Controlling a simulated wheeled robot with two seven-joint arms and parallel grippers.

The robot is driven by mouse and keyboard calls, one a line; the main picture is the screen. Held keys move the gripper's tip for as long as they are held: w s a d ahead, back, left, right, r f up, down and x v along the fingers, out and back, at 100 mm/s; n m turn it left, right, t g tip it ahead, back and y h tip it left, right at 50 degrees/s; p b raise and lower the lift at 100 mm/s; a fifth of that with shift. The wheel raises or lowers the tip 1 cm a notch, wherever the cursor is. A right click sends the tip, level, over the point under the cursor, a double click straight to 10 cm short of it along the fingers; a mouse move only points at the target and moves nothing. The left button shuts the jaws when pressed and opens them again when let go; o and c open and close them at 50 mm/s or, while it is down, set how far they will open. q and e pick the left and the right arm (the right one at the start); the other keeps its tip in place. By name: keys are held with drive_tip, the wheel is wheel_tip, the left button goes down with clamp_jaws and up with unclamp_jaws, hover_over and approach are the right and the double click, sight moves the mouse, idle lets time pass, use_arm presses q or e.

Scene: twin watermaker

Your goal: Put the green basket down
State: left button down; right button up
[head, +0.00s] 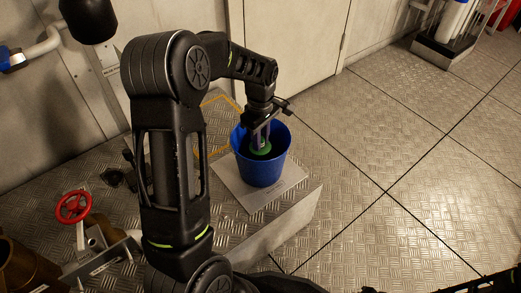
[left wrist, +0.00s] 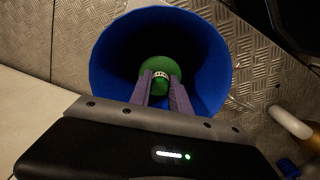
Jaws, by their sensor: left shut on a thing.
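The green basket (head: 261,150) is down inside a blue bucket (head: 261,172), and only its round green top shows. My left gripper (head: 261,138) points down into the bucket's mouth and is shut on the middle of the basket. In the left wrist view the two fingers (left wrist: 162,88) close on a pale piece at the centre of the green basket (left wrist: 160,66). The blue bucket's wall (left wrist: 206,60) surrounds them. Whether the basket touches the bucket's floor is hidden. My right gripper is not seen.
The bucket stands upright on a pale plate (head: 232,190) on a raised metal step (head: 285,222). A red valve wheel (head: 73,206) and a brown cylinder (head: 25,268) are at the lower left. A wall with a door (head: 290,40) is behind.

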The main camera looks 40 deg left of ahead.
use_arm(q)
drive_tip(key=shift+f+b, duration=0.9)
drive_tip(key=shift+f, duration=1.5)
drive_tip(key=shift+f, duration=0.2)
drive_tip(key=c, duration=1.2)
unclamp_jaws()
drive_tip(key=shift+r, duration=0.15)
wheel_tip(320, 180, up, 12)
drive_tip(key=p, duration=0.4)
